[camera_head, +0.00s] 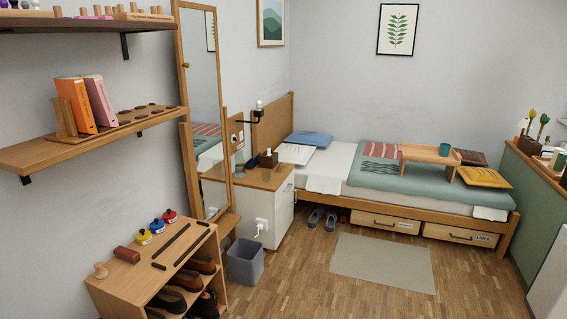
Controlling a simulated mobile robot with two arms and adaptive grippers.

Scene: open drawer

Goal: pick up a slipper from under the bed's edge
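A pair of dark grey slippers lies on the wooden floor at the bed's near edge, between the white nightstand and the bed drawers. The left slipper (315,218) and the right slipper (331,221) lie side by side and look upright. Something small and reddish beside them under the bed is too small to tell. The bed (345,203) has a wooden frame and a green blanket. Neither of my grippers shows in the head view.
Left of the slippers stands the nightstand (281,213), with a grey bin (245,262) before it. Two closed wooden drawers (385,223) (459,234) sit under the bed. A beige rug (383,262) lies in front. A shoe rack (185,262) stands left. Floor before the slippers is clear.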

